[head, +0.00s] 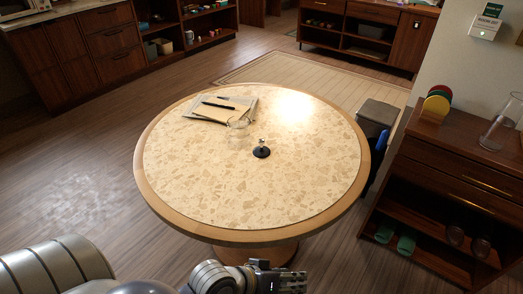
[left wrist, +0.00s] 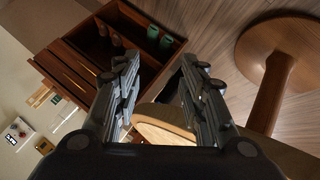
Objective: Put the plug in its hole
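A small black round plug (head: 261,152) with a metal knob on top sits on the round stone-topped table (head: 210,185), right of its middle. I cannot make out any hole in the tabletop. My left gripper (head: 298,281) is low at the bottom edge of the head view, in front of the table and well apart from the plug. In the left wrist view its two fingers (left wrist: 160,72) are spread with nothing between them. The plug does not show in that view. My right gripper is in neither view.
A clear glass vessel (head: 238,129) stands just behind and left of the plug. Papers with dark pens (head: 222,107) lie at the table's back left. A grey bin (head: 378,115) and a wooden cabinet (head: 460,165) stand on the right. The table's front is clear.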

